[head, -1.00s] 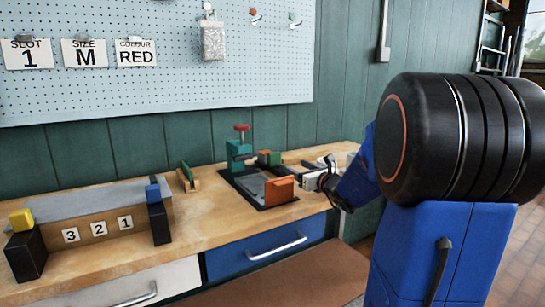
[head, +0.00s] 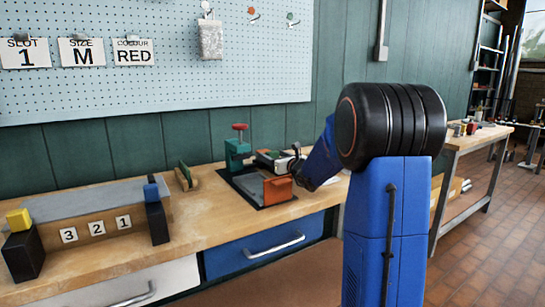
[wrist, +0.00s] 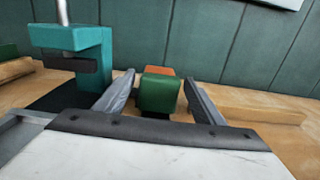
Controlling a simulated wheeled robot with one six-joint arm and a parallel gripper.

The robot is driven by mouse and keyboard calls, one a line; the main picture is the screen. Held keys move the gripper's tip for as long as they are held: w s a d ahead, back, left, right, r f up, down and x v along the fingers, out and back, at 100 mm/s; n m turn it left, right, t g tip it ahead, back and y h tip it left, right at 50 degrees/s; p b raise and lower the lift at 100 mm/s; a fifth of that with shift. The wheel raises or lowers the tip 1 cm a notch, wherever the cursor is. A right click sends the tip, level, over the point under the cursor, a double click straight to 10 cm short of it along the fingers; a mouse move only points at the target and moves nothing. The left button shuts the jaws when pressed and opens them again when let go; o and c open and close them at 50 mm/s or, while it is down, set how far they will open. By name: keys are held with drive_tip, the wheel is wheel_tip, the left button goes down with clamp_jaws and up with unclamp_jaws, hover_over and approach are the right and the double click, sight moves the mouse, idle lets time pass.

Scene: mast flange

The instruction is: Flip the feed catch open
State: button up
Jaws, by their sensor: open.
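No part is labelled as the feed catch, so I cannot tell which one it is. On the bench is a dark fixture plate with a teal clamp (head: 237,153) topped by a red knob, and an orange block (head: 278,190) at its front right. My gripper (wrist: 160,78) is open. In the wrist view, a green block (wrist: 160,95) with an orange part (wrist: 159,71) behind it shows between its fingers, with gaps on both sides. The teal clamp (wrist: 80,45) is left of the fingers.
A wooden feeder (head: 97,228) marked 3, 2, 1 stands at left, between black posts with yellow (head: 18,219) and blue (head: 151,191) tops. A small green-and-wood holder (head: 187,177) stands before the wall. Pegboard cards read slot 1, size M, colour red. Bench front right is clear.

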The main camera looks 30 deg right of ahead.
sight(274, 156)
drive_tip(key=shift+w, duration=0.25)
drive_tip(key=c, duration=1.5)
drive_tip(key=shift+s, duration=1.7)
drive_tip(key=o, duration=1.5)
